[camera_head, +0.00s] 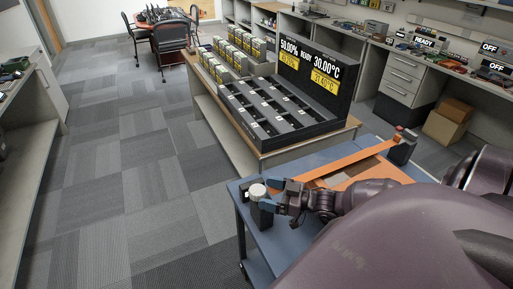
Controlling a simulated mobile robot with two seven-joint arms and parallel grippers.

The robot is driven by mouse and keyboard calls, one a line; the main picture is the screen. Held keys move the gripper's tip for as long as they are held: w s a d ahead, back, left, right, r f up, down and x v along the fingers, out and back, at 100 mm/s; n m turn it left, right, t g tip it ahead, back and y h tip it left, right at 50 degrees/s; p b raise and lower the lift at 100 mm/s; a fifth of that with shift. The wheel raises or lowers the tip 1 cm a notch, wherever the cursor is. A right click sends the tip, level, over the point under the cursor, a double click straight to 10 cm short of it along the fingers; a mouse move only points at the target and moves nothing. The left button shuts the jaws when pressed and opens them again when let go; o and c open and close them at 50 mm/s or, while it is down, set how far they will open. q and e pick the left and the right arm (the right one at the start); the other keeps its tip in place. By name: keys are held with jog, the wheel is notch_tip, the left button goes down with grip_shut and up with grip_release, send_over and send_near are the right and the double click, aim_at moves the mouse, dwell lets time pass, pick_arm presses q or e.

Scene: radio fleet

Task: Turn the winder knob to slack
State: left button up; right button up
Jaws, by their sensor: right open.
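The winder knob (257,191) is a pale round cap on top of a dark post. It stands at the near left corner of the blue bench (240,205). My right gripper (270,196) reaches in from the right at knob height. Its fingers are open and point left, with the tips close beside the knob. I cannot tell whether they touch it. An orange strap (345,160) runs from behind my right gripper to a dark bracket (402,150) at the bench's far right. My left gripper is not in view.
Behind the bench is a wooden table (243,158) with a black slotted charger rack (290,138), a display panel (318,80) and several battery packs. Cardboard boxes (447,127) sit on the floor at right. Carpeted floor (150,190) is clear at left.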

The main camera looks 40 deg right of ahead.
aim_at(257, 189)
jog(key=shift+x, duration=2)
jog(key=c, duration=0.9)
